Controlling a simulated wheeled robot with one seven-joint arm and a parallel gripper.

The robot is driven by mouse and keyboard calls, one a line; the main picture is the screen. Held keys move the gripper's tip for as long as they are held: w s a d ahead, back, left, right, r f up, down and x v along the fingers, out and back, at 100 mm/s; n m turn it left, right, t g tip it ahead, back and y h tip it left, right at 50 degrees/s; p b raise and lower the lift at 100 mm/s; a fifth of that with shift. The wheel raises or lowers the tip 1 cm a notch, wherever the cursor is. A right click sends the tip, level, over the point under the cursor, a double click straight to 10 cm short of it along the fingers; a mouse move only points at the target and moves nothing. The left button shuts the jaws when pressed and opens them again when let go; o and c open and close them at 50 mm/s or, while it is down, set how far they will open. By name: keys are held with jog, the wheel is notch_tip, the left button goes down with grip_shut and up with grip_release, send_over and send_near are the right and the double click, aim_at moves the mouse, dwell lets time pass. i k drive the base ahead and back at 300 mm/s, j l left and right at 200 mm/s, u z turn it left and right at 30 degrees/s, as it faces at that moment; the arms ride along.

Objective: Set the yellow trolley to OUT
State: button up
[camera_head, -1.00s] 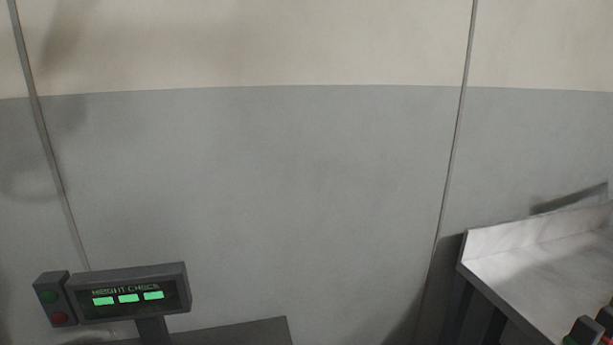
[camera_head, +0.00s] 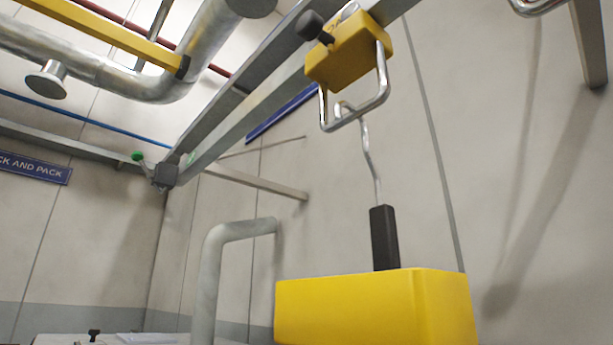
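The yellow trolley (camera_head: 352,50) hangs at the grey overhead rail (camera_head: 250,103), upper right of centre. A short lever with a black knob (camera_head: 309,25) sticks out from its left side. A bent metal loop (camera_head: 383,85) hangs below the trolley. A hooked metal rod (camera_head: 369,150) reaches up to this loop; its lower end goes into a black block (camera_head: 384,237) on top of a large yellow box (camera_head: 375,308). Any IN or OUT marking on the trolley is not legible. My gripper is not in view.
A green-tipped lever (camera_head: 138,157) sits at the rail's lower left end. Grey pipes (camera_head: 75,70) and a yellow beam (camera_head: 115,35) run overhead at left. A bent grey pipe (camera_head: 210,270) stands left of the yellow box. A blue sign (camera_head: 35,168) is on the left wall.

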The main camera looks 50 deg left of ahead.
aim_at(336, 59)
jog(key=k+l+u, duration=0.2)
jog(key=u, duration=0.2)
jog(key=k+l+u, duration=0.1)
jog(key=k+u, duration=0.15)
jog(key=u, duration=0.15)
jog(key=k+u, duration=0.25)
jog(key=u, duration=0.15)
